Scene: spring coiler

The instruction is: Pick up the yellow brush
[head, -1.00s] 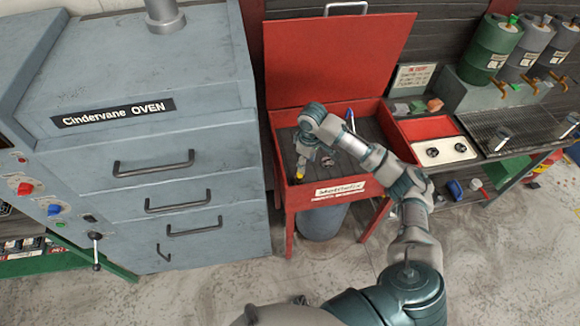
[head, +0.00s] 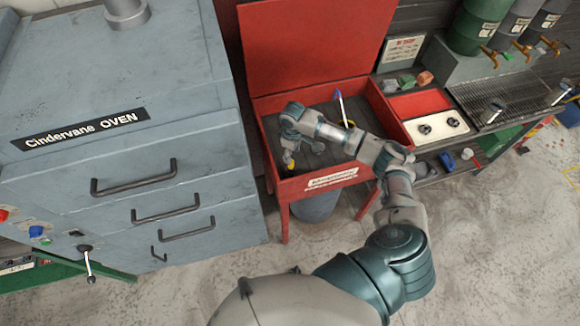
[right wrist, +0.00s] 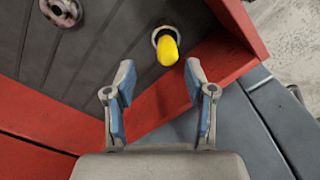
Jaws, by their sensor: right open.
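The yellow brush (right wrist: 167,48) shows in the right wrist view as a rounded yellow end sticking up from a round hole in the dark floor of a red box. In the head view a small yellow end (head: 290,164) shows just below my right gripper (head: 294,151), at the box's front left corner. My right gripper also shows in the right wrist view (right wrist: 160,76), its two blue-padded fingers apart and empty. The yellow end lies beyond and between the fingertips, apparently apart from them. The rest of the brush is hidden. My left gripper is out of view.
The red box (head: 318,181) has front and side walls, and its lid (head: 310,45) stands open behind. A blue-and-white handle (head: 339,106) stands inside. The grey oven (head: 120,130) stands close on the left. A red-and-cream tray (head: 442,126) adjoins the right.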

